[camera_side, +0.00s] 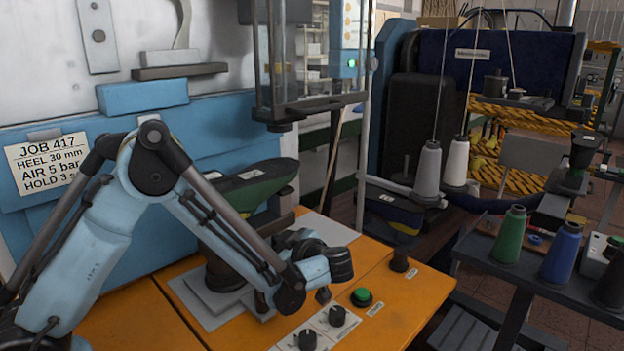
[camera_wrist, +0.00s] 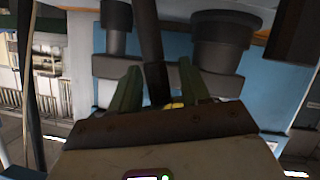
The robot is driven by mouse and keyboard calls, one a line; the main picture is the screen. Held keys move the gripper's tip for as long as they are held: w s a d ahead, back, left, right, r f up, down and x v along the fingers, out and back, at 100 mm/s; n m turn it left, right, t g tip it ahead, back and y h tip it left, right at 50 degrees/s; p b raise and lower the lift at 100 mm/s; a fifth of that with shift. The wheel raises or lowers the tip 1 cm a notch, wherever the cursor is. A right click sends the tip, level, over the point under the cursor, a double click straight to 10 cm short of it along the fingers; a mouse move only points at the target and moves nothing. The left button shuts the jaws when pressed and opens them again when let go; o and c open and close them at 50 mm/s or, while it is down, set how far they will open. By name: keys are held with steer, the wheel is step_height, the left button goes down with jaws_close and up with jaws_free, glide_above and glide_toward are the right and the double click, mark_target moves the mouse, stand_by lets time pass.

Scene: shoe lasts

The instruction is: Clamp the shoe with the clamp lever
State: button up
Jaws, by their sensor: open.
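A shoe (camera_side: 249,190), green with a dark sole-like top face, sits bottom-up at the blue machine in the side view, partly behind my forearm. In the wrist view my gripper (camera_wrist: 158,92) shows two green fingers, spread apart. A dark upright bar (camera_wrist: 150,45) runs down into the gap between them, with a small yellow patch low in the gap. I cannot tell whether this bar is the clamp lever or whether the fingers touch it. In the side view my wrist is low over the orange bench, right of the shoe, and the fingertips are not clear.
The orange bench top (camera_side: 120,325) carries a green push button (camera_side: 361,295) and black knobs (camera_side: 337,315) close to my wrist. A clear guard (camera_side: 312,50) hangs above. A dark side table with green and blue thread cones (camera_side: 563,250) stands at the right.

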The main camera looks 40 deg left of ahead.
steer(key=shift+a, duration=0.1)
steer(key=shift+c, duration=0.3)
jaws_close()
steer(key=shift+s+f+n+t, duration=0.45)
steer(key=shift+s+n+t, duration=0.35)
steer(key=shift+n, duration=0.2)
steer(key=shift+o, duration=0.3)
jaws_free()
